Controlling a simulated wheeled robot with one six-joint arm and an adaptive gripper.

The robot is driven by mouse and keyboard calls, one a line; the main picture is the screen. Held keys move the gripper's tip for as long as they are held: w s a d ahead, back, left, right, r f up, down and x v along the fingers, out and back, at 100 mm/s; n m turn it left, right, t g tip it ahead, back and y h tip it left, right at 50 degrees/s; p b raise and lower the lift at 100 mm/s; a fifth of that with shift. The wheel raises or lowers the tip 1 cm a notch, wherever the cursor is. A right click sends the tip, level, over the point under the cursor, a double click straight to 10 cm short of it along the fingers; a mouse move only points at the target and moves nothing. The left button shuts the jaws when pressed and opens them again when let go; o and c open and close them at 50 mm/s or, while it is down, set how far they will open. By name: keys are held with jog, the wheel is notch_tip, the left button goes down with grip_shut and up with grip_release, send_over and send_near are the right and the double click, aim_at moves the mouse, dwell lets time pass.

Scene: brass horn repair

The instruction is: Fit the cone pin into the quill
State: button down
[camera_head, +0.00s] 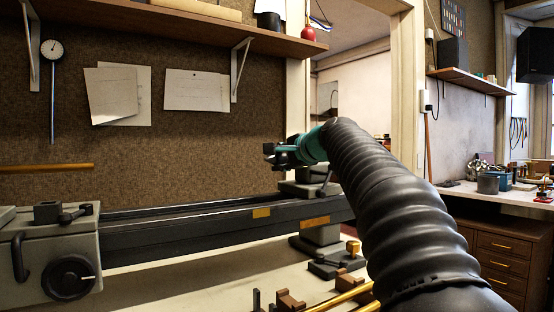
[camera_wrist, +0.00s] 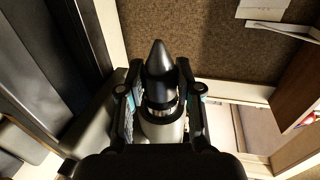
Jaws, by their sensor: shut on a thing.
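The cone pin (camera_wrist: 160,68) is dark with a pointed tip and shows between the two fingers of my gripper (camera_wrist: 157,90) in the wrist view. My gripper is shut on it, and its tip points to the top of that picture. Below the pin, in line with it, are a bright metal ring and a wider grey cylinder (camera_wrist: 164,130), perhaps the quill. I cannot tell whether the pin sits inside it. In the head view my gripper (camera_head: 276,154) is just above the far end of the lathe bed, by a dark tailstock-like block (camera_head: 303,187). The pin cannot be made out there.
The dark lathe bed (camera_head: 190,225) runs across the bench, with a grey headstock (camera_head: 48,255) at the left. A small dark fixture with a brass knob (camera_head: 338,259) and brown blocks (camera_head: 290,302) stand in front. A shelf (camera_head: 180,22) hangs above.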

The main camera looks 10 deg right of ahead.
jog(key=shift+w+d, duration=0.1)
jog(key=shift+d, duration=0.25)
jog(key=c, duration=0.7)
grip_release()
jog(key=v, duration=1.2)
